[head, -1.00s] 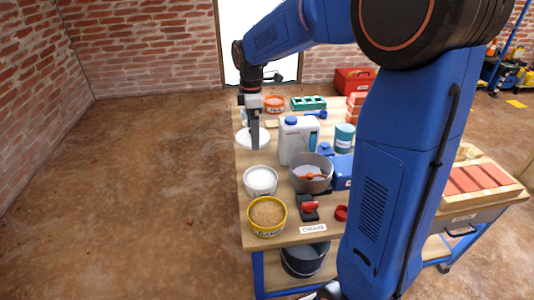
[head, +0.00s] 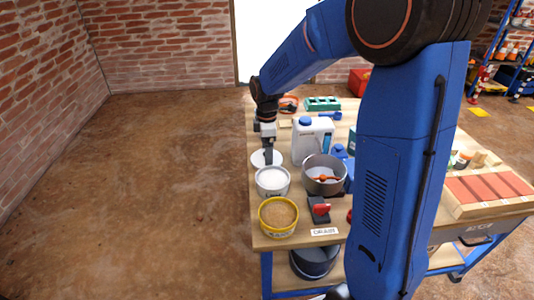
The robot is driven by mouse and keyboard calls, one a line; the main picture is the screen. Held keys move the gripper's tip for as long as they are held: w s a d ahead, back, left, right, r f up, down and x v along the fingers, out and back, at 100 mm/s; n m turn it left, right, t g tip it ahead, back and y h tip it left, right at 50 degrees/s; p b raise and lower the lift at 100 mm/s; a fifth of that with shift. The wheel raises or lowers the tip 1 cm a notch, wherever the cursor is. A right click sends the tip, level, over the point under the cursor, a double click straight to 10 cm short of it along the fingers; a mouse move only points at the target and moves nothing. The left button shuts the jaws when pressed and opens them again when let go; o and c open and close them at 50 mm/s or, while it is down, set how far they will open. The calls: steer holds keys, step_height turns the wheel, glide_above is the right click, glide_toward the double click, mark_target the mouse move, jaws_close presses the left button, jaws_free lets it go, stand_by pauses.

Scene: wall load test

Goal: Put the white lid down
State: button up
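The white lid (head: 257,159) is a flat round disc near the left edge of the workbench, just behind the white tub (head: 272,188). My gripper (head: 268,160) points down at the lid, with its fingers in front of it. The lid has moved along with the gripper, so it appears held. The finger gap is too small to see. I cannot tell whether the lid touches the bench top. The white tub is open and has white contents.
A yellow-rimmed tub (head: 278,222) stands at the front left. A grey pot (head: 318,184) and a white jug (head: 303,145) stand to the right of the lid. A red-and-black tool (head: 319,210) lies in front. Open floor (head: 170,200) is at the left.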

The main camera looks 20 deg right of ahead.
steer(key=o, duration=0.8)
steer(key=shift+f, duration=0.1)
step_height(320, 180, up, 12)
stand_by(0.5)
